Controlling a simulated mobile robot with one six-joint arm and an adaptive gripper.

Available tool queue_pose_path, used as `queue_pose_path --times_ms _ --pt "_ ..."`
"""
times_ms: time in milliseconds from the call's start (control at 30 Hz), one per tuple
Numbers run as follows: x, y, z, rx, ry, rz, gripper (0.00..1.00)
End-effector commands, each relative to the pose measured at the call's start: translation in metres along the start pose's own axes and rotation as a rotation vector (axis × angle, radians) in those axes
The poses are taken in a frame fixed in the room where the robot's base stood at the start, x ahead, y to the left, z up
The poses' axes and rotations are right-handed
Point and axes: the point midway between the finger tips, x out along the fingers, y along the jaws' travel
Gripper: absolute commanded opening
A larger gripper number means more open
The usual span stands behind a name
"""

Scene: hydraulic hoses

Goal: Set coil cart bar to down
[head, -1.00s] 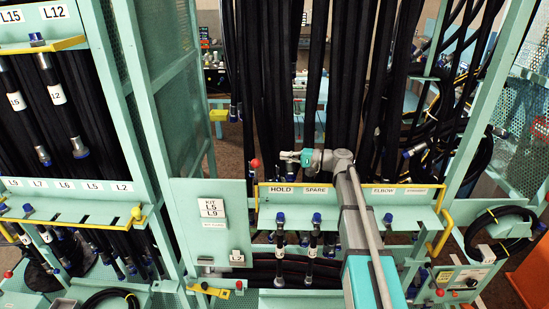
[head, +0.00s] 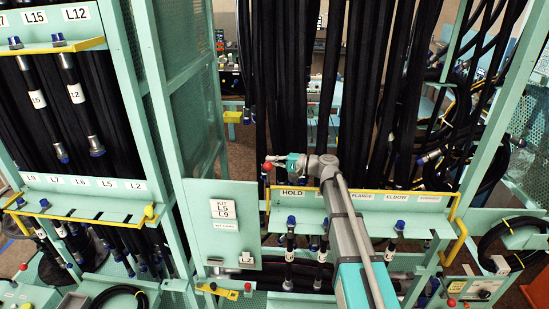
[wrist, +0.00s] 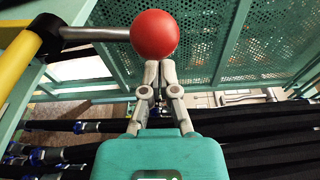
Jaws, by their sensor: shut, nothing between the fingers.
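A red ball knob (head: 267,166) stands at the left end of the yellow bar (head: 268,205) on the hose rack's front. In the wrist view the red ball (wrist: 155,35) sits on a grey rod that leads left to a yellow and black bar (wrist: 22,62). My gripper (wrist: 158,66) is shut and empty, its fingertips just below the ball in the picture. I cannot tell if they touch it. In the head view my gripper (head: 277,162) is beside the knob, on its right. Whether this is the coil cart bar is not labelled.
Black hoses (head: 385,90) hang close behind my arm. A shelf marked HOLD (head: 293,193) runs under my arm. A coiled hose (head: 510,235) lies at the right.

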Motion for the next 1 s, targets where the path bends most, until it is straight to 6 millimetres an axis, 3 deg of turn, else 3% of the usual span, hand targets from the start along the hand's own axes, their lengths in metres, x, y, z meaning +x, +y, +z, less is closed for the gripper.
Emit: queue_pose_path --times_ms 133,600,1000 --pt "-0.002 0.000 0.009 0.000 -0.001 0.000 0.00" --pt "-0.003 0.000 0.011 -0.001 -0.002 0.000 0.00" --pt "0.007 -0.001 0.024 -0.039 -0.018 -0.006 0.00"
